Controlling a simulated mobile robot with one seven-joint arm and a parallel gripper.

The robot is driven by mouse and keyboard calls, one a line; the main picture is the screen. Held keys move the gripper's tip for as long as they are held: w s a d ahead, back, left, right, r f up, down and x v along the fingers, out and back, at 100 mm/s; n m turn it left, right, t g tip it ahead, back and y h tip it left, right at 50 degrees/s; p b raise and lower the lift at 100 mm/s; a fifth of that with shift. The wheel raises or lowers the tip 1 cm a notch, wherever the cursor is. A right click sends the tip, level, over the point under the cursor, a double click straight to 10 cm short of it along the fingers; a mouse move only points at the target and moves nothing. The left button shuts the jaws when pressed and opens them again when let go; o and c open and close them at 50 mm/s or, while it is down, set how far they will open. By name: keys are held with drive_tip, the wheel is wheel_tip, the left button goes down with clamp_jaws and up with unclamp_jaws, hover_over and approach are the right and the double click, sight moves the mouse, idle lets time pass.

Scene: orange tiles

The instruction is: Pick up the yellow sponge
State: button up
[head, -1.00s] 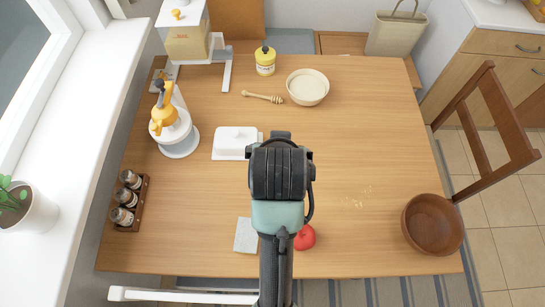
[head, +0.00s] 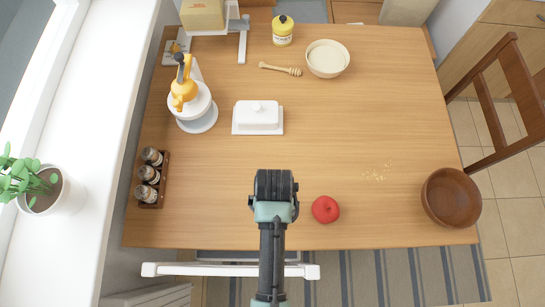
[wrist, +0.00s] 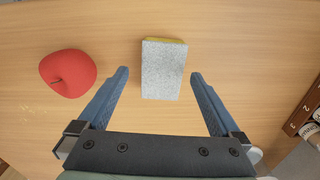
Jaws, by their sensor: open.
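The yellow sponge (wrist: 163,69) lies on the wooden table in the wrist view. Its grey-white face is toward the camera and a thin yellow edge shows at its far end. My gripper (wrist: 159,76) is open, with one blue finger on each side of the sponge's near part. There is a gap between each finger and the sponge, and I cannot tell the height above it. In the head view my arm's end (head: 272,190) is over the table's near part and hides the sponge.
A red apple (wrist: 68,73) lies left of the sponge; in the head view it is right of my arm (head: 325,209). A white butter dish (head: 258,117), a spice rack (head: 153,178) and a wooden bowl (head: 451,197) stand on the table (head: 350,130). A chair (head: 230,270) is at the near edge.

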wheel_tip(320, 180, down, 4)
drive_tip(key=shift+w+a+f, duration=0.1)
drive_tip(key=shift+a+f, duration=0.05)
drive_tip(key=c, duration=1.2)
drive_tip(key=shift+c, duration=0.2)
wheel_tip(320, 180, up, 10)
drive_tip(key=shift+r, duration=0.1)
